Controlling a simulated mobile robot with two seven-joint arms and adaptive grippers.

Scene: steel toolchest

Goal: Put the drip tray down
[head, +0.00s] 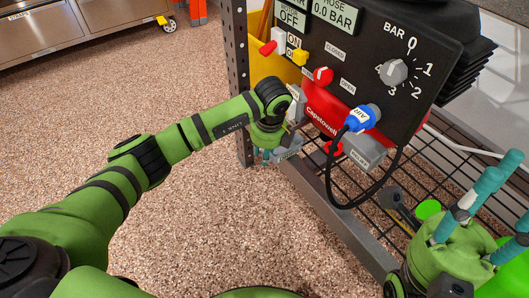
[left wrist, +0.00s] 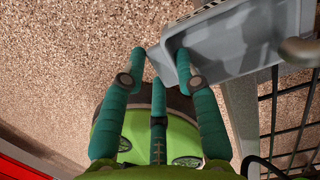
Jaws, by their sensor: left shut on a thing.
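The grey drip tray (left wrist: 235,45) shows at the top right of the left wrist view. My left gripper (left wrist: 165,60) is shut on its near wall, one teal finger inside the tray and the others outside. In the head view the tray (head: 287,151) is mostly hidden behind my left gripper (head: 268,150), beside the rack's front left corner. I cannot tell whether the tray touches the rack. My right gripper (head: 500,205) is at the right, fingers spread, with nothing seen between them.
A black control panel (head: 390,70) with knobs and a blue AIR connector (head: 362,118) stands on a wire-shelf rack (head: 375,225). A black hose (head: 333,187) loops below it. A yellow bin (head: 267,62) is behind.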

